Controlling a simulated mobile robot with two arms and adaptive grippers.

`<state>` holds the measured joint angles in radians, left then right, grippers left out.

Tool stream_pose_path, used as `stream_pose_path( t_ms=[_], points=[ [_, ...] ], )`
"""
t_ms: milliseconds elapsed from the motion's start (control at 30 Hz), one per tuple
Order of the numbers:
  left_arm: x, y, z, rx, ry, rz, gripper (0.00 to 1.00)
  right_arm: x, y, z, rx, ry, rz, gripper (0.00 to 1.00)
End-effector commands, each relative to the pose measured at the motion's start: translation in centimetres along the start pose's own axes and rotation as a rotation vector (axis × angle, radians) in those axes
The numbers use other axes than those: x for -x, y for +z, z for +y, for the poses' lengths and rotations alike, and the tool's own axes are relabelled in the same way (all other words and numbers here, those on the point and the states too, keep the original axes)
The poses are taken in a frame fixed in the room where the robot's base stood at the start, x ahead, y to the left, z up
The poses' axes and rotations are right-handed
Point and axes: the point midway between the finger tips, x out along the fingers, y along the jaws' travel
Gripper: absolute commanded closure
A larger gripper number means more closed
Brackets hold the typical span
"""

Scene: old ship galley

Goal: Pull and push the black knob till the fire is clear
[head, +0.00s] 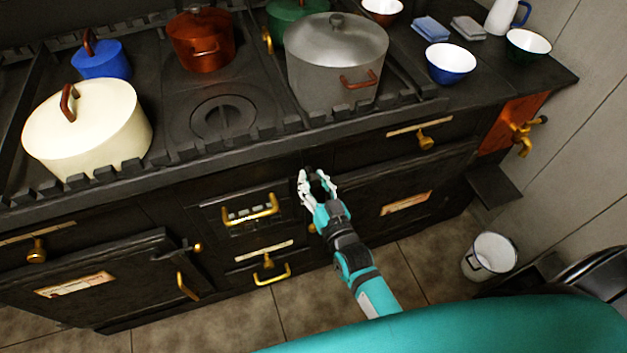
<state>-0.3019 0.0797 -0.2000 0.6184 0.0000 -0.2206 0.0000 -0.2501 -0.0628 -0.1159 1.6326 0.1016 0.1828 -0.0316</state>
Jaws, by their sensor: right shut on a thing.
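The black stove (160,210) fills the left and middle of the head view. My right gripper (316,177) is at its front, just below the top rail and right of the small grate door (240,212) with a brass handle. Its white fingers are closed around a small dark thing, which looks like the black knob (314,172); the fingers and the dark stove front hide most of it. No fire can be made out behind the grate door. My left gripper is not in view.
A cream pot (95,130), a blue pot (103,62), a copper pot (203,40) and a large grey pot (335,60) stand on the stove. Brass handles stick out along its front. A white bucket (490,256) stands on the floor at the right.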

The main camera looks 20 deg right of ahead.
Motion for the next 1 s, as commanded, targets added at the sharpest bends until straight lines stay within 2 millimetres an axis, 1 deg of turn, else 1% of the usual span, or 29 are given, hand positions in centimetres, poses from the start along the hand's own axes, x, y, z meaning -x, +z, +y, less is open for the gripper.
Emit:
stream_pose_path(
  t_ms=[267,333,433,500,600,667,767,1000],
  points=[
    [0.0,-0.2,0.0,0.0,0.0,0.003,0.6,0.0,0.0,0.0,-0.001,0.0,0.0,1.0],
    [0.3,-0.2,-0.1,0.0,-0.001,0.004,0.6,0.3,-0.1,-0.1,-0.001,0.0,-0.002,1.0],
    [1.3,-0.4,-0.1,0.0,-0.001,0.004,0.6,1.9,-0.2,-0.1,-0.001,0.0,-0.006,1.0],
    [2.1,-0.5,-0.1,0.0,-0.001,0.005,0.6,3.5,-0.2,-0.2,-0.001,0.001,-0.008,1.0],
    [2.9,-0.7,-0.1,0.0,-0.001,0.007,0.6,5.4,-0.1,-0.3,-0.001,0.001,-0.006,1.0],
    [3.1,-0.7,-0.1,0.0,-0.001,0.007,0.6,6.2,-0.1,-0.3,-0.001,0.0,-0.006,1.0],
    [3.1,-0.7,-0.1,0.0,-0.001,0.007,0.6,6.7,0.0,-0.3,0.0,0.0,-0.002,1.0],
    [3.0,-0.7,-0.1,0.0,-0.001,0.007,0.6,6.7,0.1,-0.3,0.0,-0.001,-0.001,1.0]
  ],
)
